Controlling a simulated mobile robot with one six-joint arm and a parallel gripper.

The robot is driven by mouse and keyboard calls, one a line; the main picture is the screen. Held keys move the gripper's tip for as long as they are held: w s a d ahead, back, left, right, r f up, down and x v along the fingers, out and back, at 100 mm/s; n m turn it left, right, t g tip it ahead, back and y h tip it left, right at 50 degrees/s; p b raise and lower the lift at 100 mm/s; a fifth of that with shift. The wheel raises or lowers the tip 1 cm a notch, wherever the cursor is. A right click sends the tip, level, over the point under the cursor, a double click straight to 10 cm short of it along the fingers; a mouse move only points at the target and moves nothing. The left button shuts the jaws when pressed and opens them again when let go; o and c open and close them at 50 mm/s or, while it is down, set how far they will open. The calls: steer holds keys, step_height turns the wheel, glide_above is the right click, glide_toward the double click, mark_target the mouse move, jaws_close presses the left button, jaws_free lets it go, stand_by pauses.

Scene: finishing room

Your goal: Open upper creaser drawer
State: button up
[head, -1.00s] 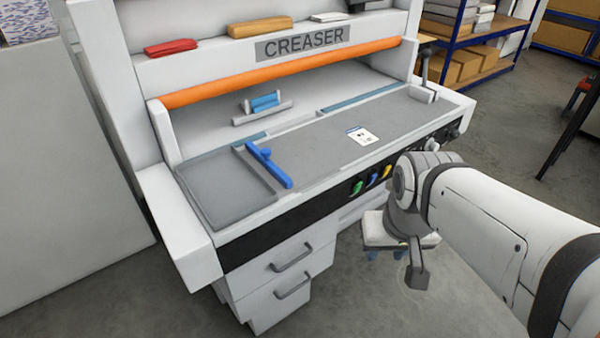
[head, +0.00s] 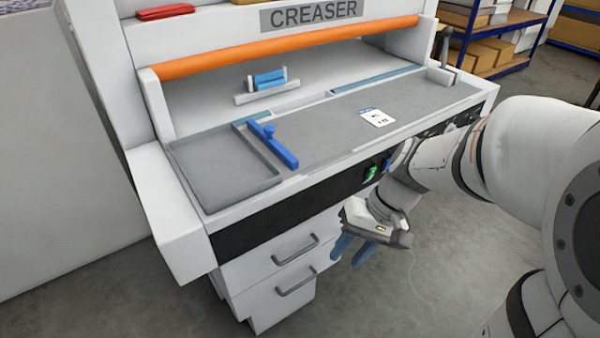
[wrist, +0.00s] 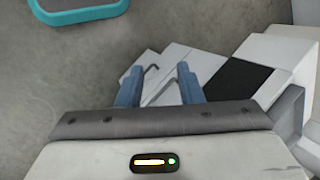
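The white creaser (head: 310,15) has two drawers under its left side. The upper drawer (head: 262,266) looks shut, with a grey bar handle (head: 295,250) on its front. The lower drawer (head: 272,304) has a similar handle and also looks shut. My gripper (head: 353,248) is to the right of the drawer fronts, apart from the upper handle, its blue fingers pointing down and left. In the wrist view my gripper (wrist: 158,84) is open and empty, with the white drawer fronts and dark handles beyond and between the fingers.
The creaser's table edge and dark control strip (head: 290,208) overhang the drawers. A blue stop bar (head: 275,146) and a white card (head: 377,117) lie on its top. A teal-rimmed object (wrist: 78,10) is on the floor in the wrist view. The floor in front is clear.

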steer(key=w+a+f+m+y+b, duration=0.1)
steer(key=w+a+f+y+b, duration=0.2)
steer(key=f, duration=0.4)
steer(key=w+f+y+b, duration=0.3)
steer(key=f+b, duration=0.3)
steer(key=f, duration=0.1)
steer(key=m+t+y+b, duration=0.3)
steer(key=t+y+b, duration=0.15)
steer(key=b, duration=0.35)
glide_toward(301, 252)
steer(key=a+f, duration=0.2)
steer(key=shift+y, duration=0.35)
steer(key=x, duration=0.5)
steer(key=b+x, duration=0.1)
steer(key=x, duration=0.2)
steer(key=shift+w+r, duration=0.25)
steer(key=shift+w, duration=0.05)
steer(key=shift+d, duration=0.1)
jaws_close()
